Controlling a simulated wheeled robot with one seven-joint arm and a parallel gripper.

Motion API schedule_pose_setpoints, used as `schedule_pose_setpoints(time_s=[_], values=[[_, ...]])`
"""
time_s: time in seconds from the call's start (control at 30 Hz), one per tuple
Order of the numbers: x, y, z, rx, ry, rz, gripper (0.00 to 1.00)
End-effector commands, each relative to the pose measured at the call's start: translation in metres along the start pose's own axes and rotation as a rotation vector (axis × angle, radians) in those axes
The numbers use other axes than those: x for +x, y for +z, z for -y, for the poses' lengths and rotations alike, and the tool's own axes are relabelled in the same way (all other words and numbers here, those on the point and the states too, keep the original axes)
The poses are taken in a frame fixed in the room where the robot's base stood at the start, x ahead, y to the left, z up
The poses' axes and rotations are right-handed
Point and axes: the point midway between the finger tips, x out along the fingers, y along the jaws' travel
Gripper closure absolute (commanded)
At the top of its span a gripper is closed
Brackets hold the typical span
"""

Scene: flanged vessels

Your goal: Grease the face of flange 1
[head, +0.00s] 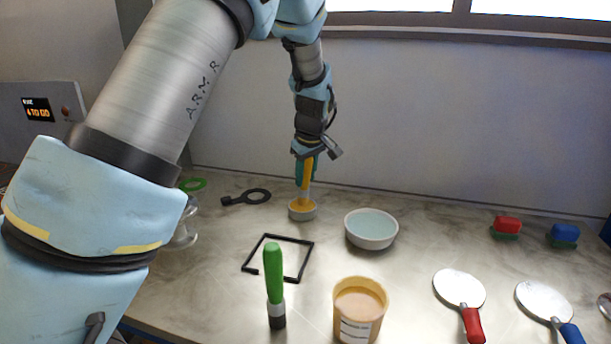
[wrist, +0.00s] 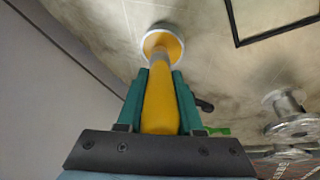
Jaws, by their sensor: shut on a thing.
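My gripper (head: 306,160) is shut on a yellow-handled tool (head: 306,178), held upright with the handle between the teal fingers in the wrist view (wrist: 160,98). Its lower end meets a small white-rimmed round piece with a yellow-orange face (head: 302,210); I cannot tell whether this is a dish or part of the tool. A flanged vessel (head: 185,232) is mostly hidden behind my arm in the head view. Shiny flanged pieces (wrist: 286,108) show at the right of the wrist view. No number is readable on them. An open tub of tan paste (head: 360,302) stands at the front.
A white bowl (head: 371,230), two round paddles (head: 459,288) (head: 545,300), red and blue blocks (head: 507,225) (head: 564,235), a black ring tool (head: 245,197) and a green ring (head: 193,184) also lie around.

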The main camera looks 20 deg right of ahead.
Motion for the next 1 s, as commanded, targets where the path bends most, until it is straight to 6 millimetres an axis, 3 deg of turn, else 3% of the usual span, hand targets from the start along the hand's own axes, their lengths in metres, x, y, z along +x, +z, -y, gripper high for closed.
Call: schedule_pose_setpoints(time_s=[0.47,1.0], values=[[-0.001,0.000,0.001,0.000,-0.003,0.002,1.00],[-0.039,-0.013,-0.006,0.000,0.000,0.000,1.00]])
